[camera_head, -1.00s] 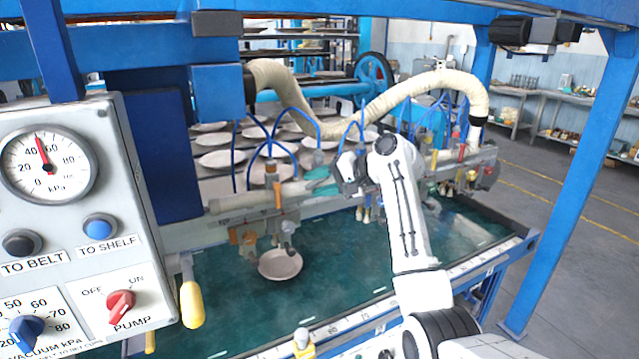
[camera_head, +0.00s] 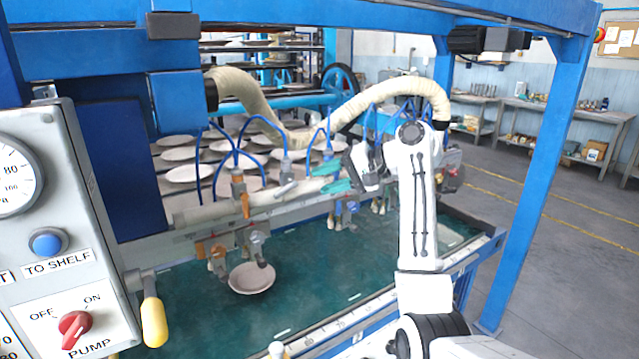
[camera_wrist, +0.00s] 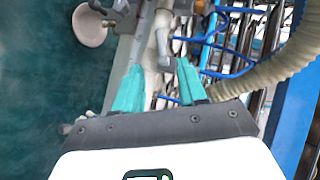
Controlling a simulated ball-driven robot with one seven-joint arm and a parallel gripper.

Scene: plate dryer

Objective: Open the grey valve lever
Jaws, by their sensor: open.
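A small light grey lever (camera_head: 286,188) shows on the pale manifold bar (camera_head: 200,213), right of an orange-handled valve (camera_head: 238,182). I take it for the valve lever, but its exact position is too small to tell. My gripper (camera_head: 331,177) is open, with teal fingers pointing left along the bar, right of the lever and apart from it. In the wrist view my gripper (camera_wrist: 160,66) has a grey fitting (camera_wrist: 162,42) just beyond the gap between its fingertips. I cannot tell its depth or whether it is the same lever. Nothing shows gripped.
A plate (camera_head: 252,278) sits below the suction cups over the green belt (camera_head: 310,290). Blue air tubes (camera_head: 262,125) loop above the bar, and a thick cream hose (camera_head: 380,100) arches over it. A control panel (camera_head: 60,200) stands left; a blue post (camera_head: 540,170) stands right.

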